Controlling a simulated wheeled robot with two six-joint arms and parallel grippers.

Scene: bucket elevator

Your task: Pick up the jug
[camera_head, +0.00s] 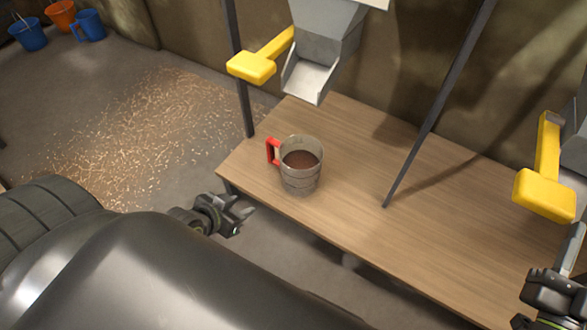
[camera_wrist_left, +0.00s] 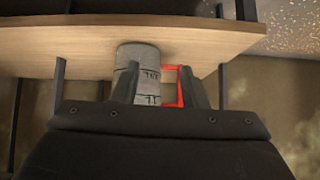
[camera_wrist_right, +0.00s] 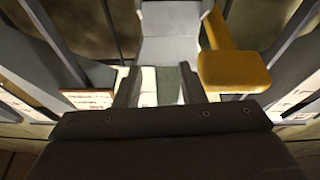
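The jug (camera_head: 299,181) is a grey metal cup with a red handle (camera_head: 271,151) on its left side. It stands upright on the wooden table near its front left edge and holds brown granular material. My left gripper (camera_head: 246,208) is open and empty, off the table's front left edge, apart from the jug. In the left wrist view the jug (camera_wrist_left: 140,60) and red handle (camera_wrist_left: 171,72) show upside down, beyond the spread fingers. My right gripper (camera_head: 575,245) is partly in view at the right edge; the right wrist view shows its fingers apart.
A metal chute (camera_head: 310,77) with a yellow lever (camera_head: 252,67) hangs above and behind the jug. A second yellow lever (camera_head: 543,196) is at the right. A dark post (camera_head: 432,112) rises from the table (camera_head: 440,240). Buckets (camera_head: 89,25) stand far left.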

